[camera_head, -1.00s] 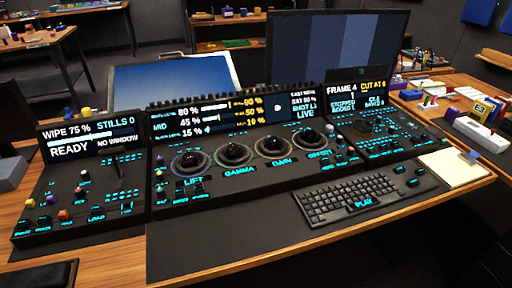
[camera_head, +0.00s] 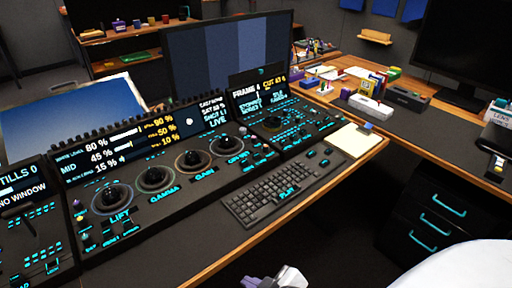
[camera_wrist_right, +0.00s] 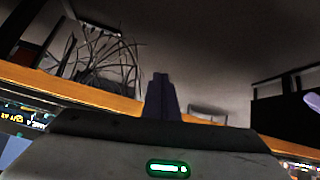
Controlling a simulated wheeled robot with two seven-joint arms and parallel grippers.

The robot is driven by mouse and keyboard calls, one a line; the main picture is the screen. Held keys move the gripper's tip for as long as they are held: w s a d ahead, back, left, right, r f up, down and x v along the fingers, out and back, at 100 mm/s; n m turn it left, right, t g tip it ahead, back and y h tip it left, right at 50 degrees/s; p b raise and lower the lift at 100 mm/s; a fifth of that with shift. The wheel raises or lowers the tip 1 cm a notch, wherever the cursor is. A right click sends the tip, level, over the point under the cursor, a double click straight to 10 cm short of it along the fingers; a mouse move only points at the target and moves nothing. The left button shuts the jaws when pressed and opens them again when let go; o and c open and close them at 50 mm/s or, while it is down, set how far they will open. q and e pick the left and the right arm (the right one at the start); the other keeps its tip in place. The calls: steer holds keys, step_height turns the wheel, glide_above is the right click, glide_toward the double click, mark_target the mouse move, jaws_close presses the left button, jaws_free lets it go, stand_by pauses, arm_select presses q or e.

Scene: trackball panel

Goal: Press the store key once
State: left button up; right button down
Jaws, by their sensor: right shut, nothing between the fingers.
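The control desk's trackball panel (camera_head: 165,206) stretches across the left and middle of the head view. Its stills panel (camera_head: 28,235), reading "STILLS 0" and "NO WINDOW", is cut off by the left edge. I cannot pick out the store key; the small cyan key labels are mostly too small to read. My right gripper (camera_head: 262,281) is low at the bottom edge, in front of the desk's front edge and apart from the panels. Its dark fingers are together and empty, also seen in the right wrist view (camera_wrist_right: 161,95). My left gripper is not in view.
A black keyboard (camera_head: 283,192) lies on the desk before the panels. A notepad (camera_head: 352,140) lies right of it. A large monitor (camera_head: 232,62) stands behind. Drawers (camera_head: 437,222) are under the right-hand desk. Between the desk's front edge and my right arm is open space.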

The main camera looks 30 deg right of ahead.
steer(key=w+d+r+t+h+p, duration=0.25)
steer(key=w+r, duration=0.35)
steer(key=r, duration=0.5)
steer(key=w+a+r+n+t+y, duration=0.25)
steer(key=w+r+n+y, duration=0.25)
steer(key=w+r+n, duration=0.35)
steer(key=w+a+r+n+t+y, duration=0.2)
steer(key=w+a+r+n+y, duration=0.25)
steer(key=w+r+n, duration=0.45)
steer(key=w+d+f+n+g+h, duration=0.1)
steer(key=d+n+g+h, duration=0.1)
steer(key=d, duration=0.7)
steer(key=w+d+f+n+g+h+p, duration=0.1)
steer(key=w+d+n+g+h, duration=0.1)
steer(key=d, duration=0.6)
steer(key=w+d+f+n+g+h, duration=0.1)
steer(key=d+f+n+g+h, duration=0.1)
steer(key=d, duration=0.7)
steer(key=shift+w+d+n+g+h+p, duration=0.35)
steer(key=shift+n+g, duration=0.25)
steer(key=shift+n, duration=0.45)
steer(key=shift+s+a+f, duration=0.1)
steer(key=shift+f, duration=0.15)
